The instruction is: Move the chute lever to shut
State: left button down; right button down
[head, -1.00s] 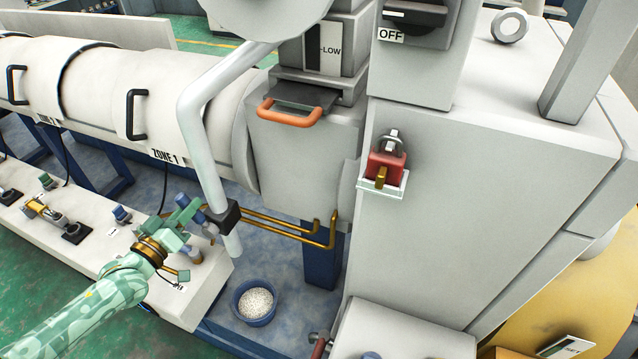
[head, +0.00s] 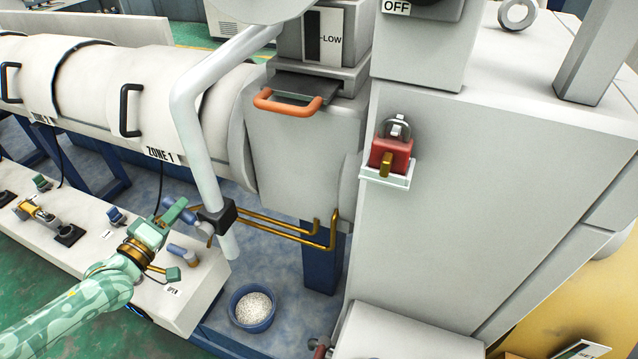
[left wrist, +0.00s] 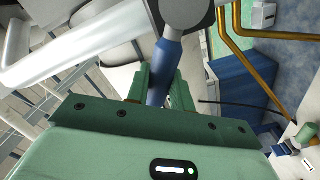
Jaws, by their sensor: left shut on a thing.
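The chute lever is a blue handle (left wrist: 165,65) joined to a dark round collar (left wrist: 185,10) in the left wrist view. In the head view, part of the lever (head: 205,228) shows beside the dark block (head: 216,215) on the pale chute pipe (head: 200,150). My green left gripper (head: 176,218) is left of that pipe. Its fingers (left wrist: 161,88) are shut around the blue handle, one on each side. The part of the handle between the fingers is mostly hidden in the head view. My right gripper is not in view.
A blue bowl of white pellets (head: 252,310) stands below the pipe. Brass tubes (head: 280,228) run right of the lever. A white control bench (head: 100,240) with knobs lies under my left arm. The large grey cabinet (head: 440,230) fills the right.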

pick_arm(q)
jog(key=shift+f, duration=0.2)
jog(key=shift+a+f+n+b, duration=0.2)
jog(key=shift+f+n+b, duration=0.4)
jog(key=shift+n+b, duration=0.15)
jog(key=shift+w+a+f+n+b, duration=0.2)
jog(key=shift+f+n+b, duration=0.2)
jog(key=shift+n+b, duration=0.5)
